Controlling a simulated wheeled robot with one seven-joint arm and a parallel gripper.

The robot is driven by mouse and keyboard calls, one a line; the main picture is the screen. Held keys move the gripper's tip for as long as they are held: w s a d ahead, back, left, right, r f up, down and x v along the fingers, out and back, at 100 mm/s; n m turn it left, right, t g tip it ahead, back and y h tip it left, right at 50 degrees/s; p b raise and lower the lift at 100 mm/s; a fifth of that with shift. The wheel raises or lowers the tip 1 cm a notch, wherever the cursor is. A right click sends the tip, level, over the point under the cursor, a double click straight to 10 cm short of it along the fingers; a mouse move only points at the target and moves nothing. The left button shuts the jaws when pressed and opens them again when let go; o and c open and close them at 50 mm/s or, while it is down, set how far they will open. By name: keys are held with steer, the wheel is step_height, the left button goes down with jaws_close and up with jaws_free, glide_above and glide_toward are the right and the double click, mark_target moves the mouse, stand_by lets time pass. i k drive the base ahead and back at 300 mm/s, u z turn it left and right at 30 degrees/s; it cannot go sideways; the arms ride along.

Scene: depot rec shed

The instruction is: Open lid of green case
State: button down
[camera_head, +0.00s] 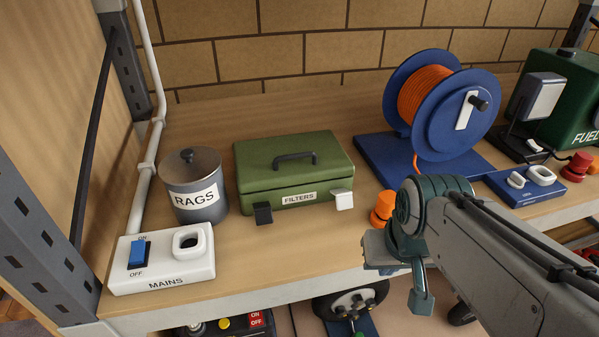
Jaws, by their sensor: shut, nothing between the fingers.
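The green case (290,172) sits on the wooden shelf, labelled FILTERS. Its lid is down, with a dark handle (295,158) on top. On its front are a black latch (263,213) at the left and a white latch (342,200) at the right; both stick out from the front. I cannot tell how they are fastened. My gripper (396,277) is to the right of and nearer than the case, around the shelf's front edge, apart from the case. Its fingers point down-left and are shut, holding nothing.
A RAGS tin (193,200) stands left of the case, with a white MAINS switch box (160,258) in front. A blue reel (440,100) with orange cable stands at the right. An orange knob (383,208) sits close to my arm. Shelf in front of the case is clear.

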mark_target(268, 163)
steer(key=u, duration=0.05)
steer(key=k, duration=0.15)
steer(key=z, duration=1.6)
steer(key=k, duration=0.95)
steer(key=u, duration=1.4)
steer(key=i, duration=0.5)
